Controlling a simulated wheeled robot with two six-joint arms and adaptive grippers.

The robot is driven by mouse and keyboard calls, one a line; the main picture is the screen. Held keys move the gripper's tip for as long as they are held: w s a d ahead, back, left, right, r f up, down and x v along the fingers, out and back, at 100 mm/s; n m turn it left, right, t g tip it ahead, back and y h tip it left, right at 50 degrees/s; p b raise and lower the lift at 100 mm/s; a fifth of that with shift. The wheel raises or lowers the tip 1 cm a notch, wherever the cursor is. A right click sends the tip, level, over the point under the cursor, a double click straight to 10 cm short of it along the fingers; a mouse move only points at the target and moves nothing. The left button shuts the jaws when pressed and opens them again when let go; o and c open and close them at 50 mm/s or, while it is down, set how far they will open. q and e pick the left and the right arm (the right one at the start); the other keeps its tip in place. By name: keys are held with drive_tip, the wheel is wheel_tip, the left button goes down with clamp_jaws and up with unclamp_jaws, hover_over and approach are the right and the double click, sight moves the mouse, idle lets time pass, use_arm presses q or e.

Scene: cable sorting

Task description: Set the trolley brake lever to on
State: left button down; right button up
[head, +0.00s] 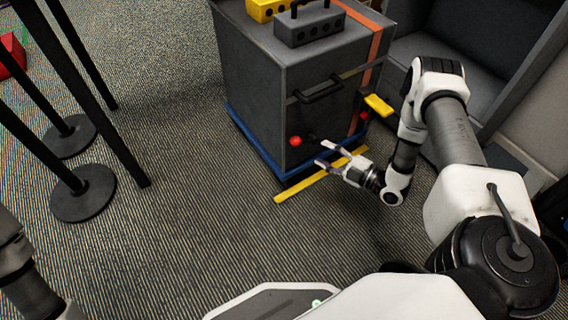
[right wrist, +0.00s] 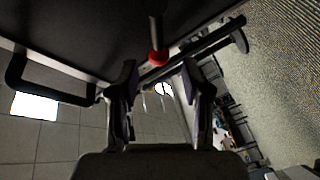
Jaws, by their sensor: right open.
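A dark grey cabinet on a blue-edged trolley base (head: 240,127) stands at the middle top of the head view. A red knob (head: 295,141) shows low on its front, and a second red knob (head: 364,115) shows further right. My right gripper (head: 324,155) is open and empty, just right of and below the first knob. In the right wrist view a red ball knob (right wrist: 158,57) on a short dark rod appears ahead of the open fingers (right wrist: 158,75), with no contact visible. Which way the brake lever is set cannot be told. My left gripper is out of view.
A dark handle (head: 320,90) projects from the cabinet front. A yellow floor strip (head: 322,174) lies before the trolley. A grey block (head: 310,27) and yellow block (head: 268,8) sit on top. Black posts (head: 84,193) stand at left. Carpet between them is clear.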

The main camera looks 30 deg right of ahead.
sight(303, 142)
drive_tip(key=b+x, duration=0.3)
drive_tip(key=x, duration=0.4)
drive_tip(key=shift+w+a, duration=0.1)
drive_tip(key=shift+w, duration=0.25)
clamp_jaws()
